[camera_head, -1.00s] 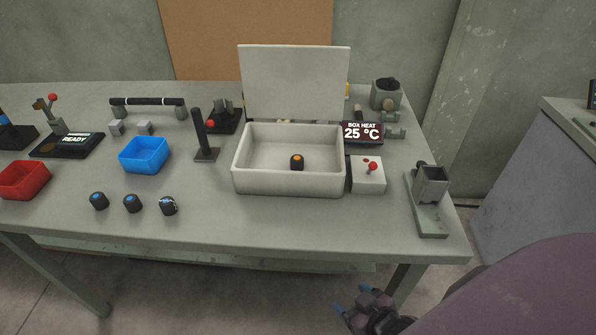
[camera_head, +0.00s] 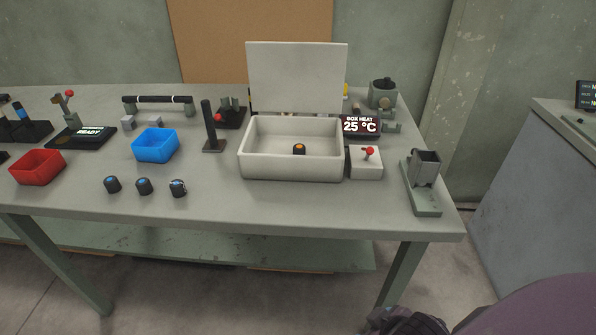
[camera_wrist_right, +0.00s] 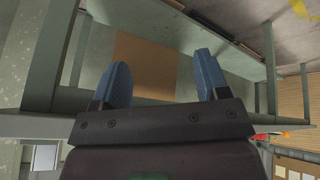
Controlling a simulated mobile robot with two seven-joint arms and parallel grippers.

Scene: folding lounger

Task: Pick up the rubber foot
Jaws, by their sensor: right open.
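Several small dark rubber feet show in the head view. One with an orange top (camera_head: 299,149) stands inside the open white box (camera_head: 290,167). Three more stand in a row near the table's front edge: a left one (camera_head: 112,184) and a middle one (camera_head: 144,186) with blue tops, and a right one (camera_head: 178,188) with pale marks. My right gripper shows its two blue fingers spread and empty in the wrist view (camera_wrist_right: 160,72). In the head view only its dark body shows at the bottom right edge, below and away from the table top. My left gripper is not in view.
A blue bin (camera_head: 155,146) and a red bin (camera_head: 37,168) stand left of the box. A display (camera_head: 361,125) reads 25 °C beside a red-knobbed lever unit (camera_head: 366,161). A metal fixture (camera_head: 424,185) stands at the right corner. The front strip of table is mostly clear.

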